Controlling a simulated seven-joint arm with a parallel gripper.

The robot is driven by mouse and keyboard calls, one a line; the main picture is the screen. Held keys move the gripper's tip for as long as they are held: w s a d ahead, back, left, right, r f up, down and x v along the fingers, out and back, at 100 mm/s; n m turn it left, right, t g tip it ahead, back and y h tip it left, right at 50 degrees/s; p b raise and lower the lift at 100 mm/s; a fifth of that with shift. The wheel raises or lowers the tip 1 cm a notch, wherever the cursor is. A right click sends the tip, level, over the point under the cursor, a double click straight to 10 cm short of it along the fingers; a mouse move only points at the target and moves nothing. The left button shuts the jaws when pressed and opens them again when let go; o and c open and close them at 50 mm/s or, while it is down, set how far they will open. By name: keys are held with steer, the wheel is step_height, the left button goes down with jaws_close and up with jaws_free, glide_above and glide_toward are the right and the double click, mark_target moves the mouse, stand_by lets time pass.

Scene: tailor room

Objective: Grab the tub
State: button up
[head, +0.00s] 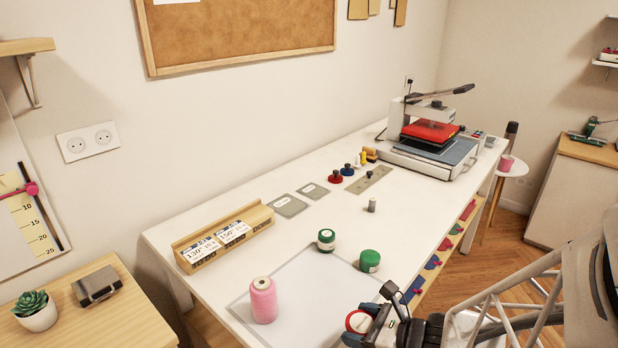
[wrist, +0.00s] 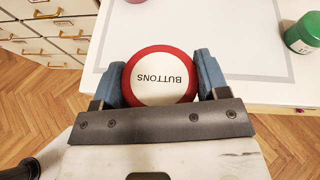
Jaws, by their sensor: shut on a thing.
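The tub is round with a red rim and a white lid marked "BUTTONS"; it shows in the wrist view (wrist: 160,77) between the two blue fingers of my gripper (wrist: 162,80). The fingers touch it on both sides, and its lower part is hidden behind the gripper's dark bar. In the head view the tub (head: 358,321) is partly hidden by my gripper (head: 362,325) near the table's front edge. I cannot tell whether the tub rests on the table or is lifted.
A wooden label holder (head: 223,236) and a heat press (head: 432,140) are farther back. The mat's middle is clear.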

steer(key=shift+s, duration=0.55)
stand_by(0.4)
